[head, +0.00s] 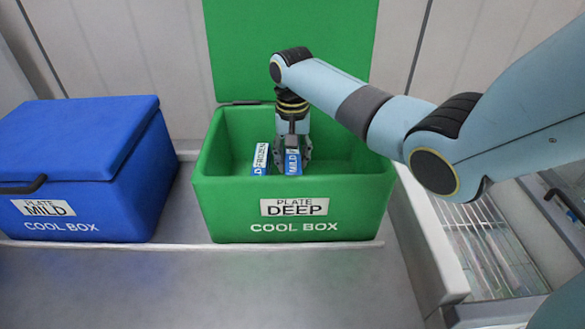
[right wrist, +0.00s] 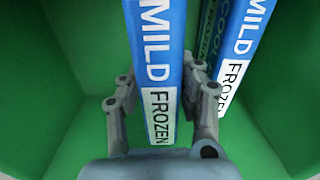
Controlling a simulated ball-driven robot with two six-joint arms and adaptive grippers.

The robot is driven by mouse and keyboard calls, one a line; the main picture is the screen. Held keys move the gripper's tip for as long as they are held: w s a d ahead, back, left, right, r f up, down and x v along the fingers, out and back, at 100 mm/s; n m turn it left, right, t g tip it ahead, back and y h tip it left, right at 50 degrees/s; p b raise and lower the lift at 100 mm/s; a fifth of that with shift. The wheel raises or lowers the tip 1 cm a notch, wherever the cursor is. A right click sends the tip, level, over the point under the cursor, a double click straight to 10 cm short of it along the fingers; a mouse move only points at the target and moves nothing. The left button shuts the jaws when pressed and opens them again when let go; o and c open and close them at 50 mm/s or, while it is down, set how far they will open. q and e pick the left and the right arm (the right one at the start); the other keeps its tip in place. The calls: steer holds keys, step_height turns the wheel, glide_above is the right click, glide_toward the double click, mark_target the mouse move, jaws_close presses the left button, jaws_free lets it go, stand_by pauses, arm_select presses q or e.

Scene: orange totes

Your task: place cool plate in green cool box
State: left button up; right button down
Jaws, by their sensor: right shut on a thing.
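The green cool box (head: 230,215) stands open in the middle of the head view, with a "PLATE DEEP" label on its front. My right gripper (head: 292,150) reaches down into it from above. It is shut on a blue cool plate (head: 294,168) marked "MILD FROZEN". In the right wrist view this cool plate (right wrist: 157,60) stands between the fingers of my right gripper (right wrist: 158,90). A second blue plate (head: 260,158) is inside the box beside it; it also shows in the right wrist view (right wrist: 240,50). The lower ends of both plates are hidden in the head view. My left gripper is out of view.
The green lid (head: 290,45) stands raised behind the box. A closed blue cool box (head: 80,140) labelled "PLATE MILD" is to the left. A wire-bottomed bin (head: 490,245) is to the right. A narrow dark green strip with lettering (right wrist: 206,30) shows between the plates.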

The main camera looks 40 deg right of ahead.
steer(key=shift+f, duration=1.75)
steer(key=shift+f, duration=0.1)
steer(key=c, duration=0.9)
jaws_free()
steer(key=shift+s, duration=0.1)
step_height(320, 180, up, 12)
steer(key=shift+r, duration=0.1)
steer(key=shift+p, duration=0.3)
